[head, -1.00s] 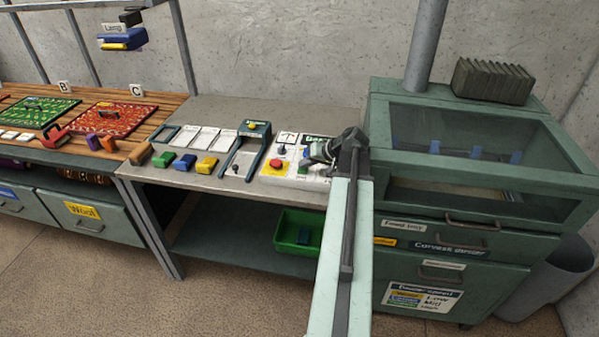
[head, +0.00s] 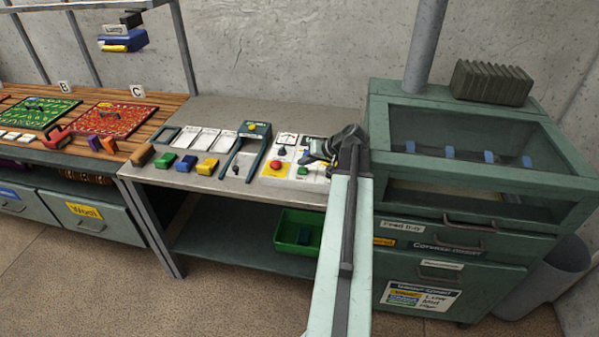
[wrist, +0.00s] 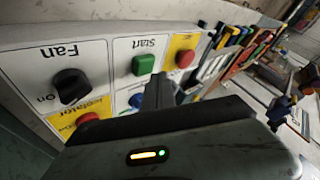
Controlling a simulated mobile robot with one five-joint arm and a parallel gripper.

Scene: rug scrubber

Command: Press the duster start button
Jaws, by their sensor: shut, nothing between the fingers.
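A green button labelled Start (wrist: 143,65) sits on a white panel in the wrist view. It also shows in the head view (head: 303,171), on the bench just left of the green duster cabinet (head: 470,190). My gripper (wrist: 164,84) is shut and empty, its fingertips beside the green button. I cannot tell whether they touch the panel. In the head view my gripper (head: 312,155) is over the panel's right part and hides some of it. Blue pieces (head: 489,157) show behind the cabinet window.
A black Fan knob (wrist: 71,85), a red Isolator control (wrist: 88,120) and a red button on yellow (wrist: 185,58) are close by. A blue control (wrist: 136,101) is partly hidden by my gripper. A green bin (head: 297,231) stands on the lower shelf.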

